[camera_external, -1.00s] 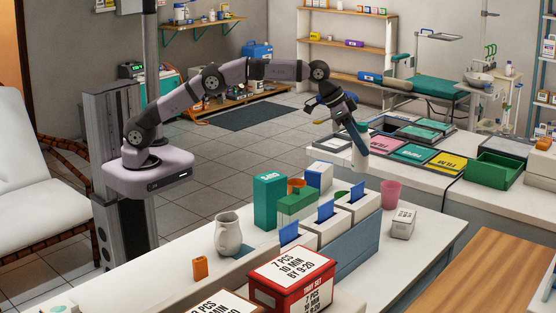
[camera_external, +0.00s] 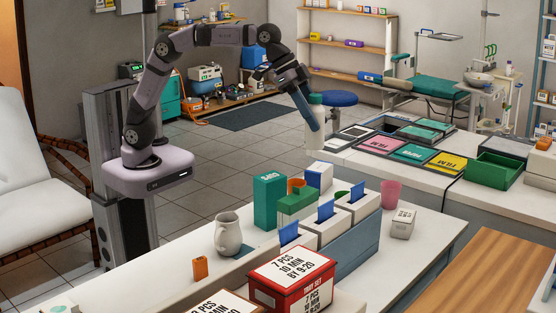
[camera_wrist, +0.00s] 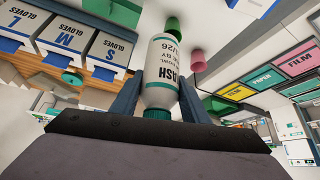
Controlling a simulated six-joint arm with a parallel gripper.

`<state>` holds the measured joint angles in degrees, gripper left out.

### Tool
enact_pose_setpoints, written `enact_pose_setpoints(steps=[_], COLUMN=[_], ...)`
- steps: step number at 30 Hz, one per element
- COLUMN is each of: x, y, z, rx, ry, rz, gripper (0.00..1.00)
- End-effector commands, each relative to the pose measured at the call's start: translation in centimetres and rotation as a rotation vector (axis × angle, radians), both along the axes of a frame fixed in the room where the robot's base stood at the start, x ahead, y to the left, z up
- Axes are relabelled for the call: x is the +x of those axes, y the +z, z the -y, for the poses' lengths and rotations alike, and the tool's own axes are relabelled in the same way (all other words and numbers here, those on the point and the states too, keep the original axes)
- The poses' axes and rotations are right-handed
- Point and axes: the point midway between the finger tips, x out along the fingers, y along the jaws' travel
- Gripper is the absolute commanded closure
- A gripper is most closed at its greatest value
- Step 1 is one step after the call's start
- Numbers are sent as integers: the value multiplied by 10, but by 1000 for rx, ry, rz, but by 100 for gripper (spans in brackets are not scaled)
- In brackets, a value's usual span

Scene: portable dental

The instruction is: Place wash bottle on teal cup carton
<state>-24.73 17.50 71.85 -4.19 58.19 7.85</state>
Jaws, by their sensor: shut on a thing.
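My gripper (camera_external: 308,118) is shut on the wash bottle (camera_external: 315,138), a white bottle with a teal top. They are high in the air, beyond the white counter in the external view. In the wrist view the bottle (camera_wrist: 162,78) sits between the two blue fingers of my gripper (camera_wrist: 160,88), its printed label showing. In the external view the bottle hangs about upright, partly hidden by a finger. The teal carton (camera_external: 269,203) stands upright on the counter, lower and left of my gripper and apart from it; its small lettering is hard to read.
White boxes with blue tabs (camera_external: 305,232) and a green box (camera_external: 290,209) stand close right of the teal carton. A pitcher (camera_external: 228,236) is left of it. A pink cup (camera_external: 390,195) and a small white box (camera_external: 402,224) stand at right. The front-left counter has free room.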

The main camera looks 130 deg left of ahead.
Motion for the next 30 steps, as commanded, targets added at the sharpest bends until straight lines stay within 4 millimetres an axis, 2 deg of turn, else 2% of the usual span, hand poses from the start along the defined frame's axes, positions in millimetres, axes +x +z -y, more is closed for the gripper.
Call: enact_pose_setpoints(steps=[1, 6, 12, 18, 23, 30], x=[-8, -34, -57, -67, -68, -68], y=[10, 26, 33, 34, 32, 0], z=[18, 62, 94, 105, 106, 106], rx=[3, 2, 1, 1, 1, -1], ry=[-26, -94, -148, -166, -169, -168], rz=[5, 6, 5, 3, 2, -1], gripper=[89, 89, 89, 89, 89, 89])
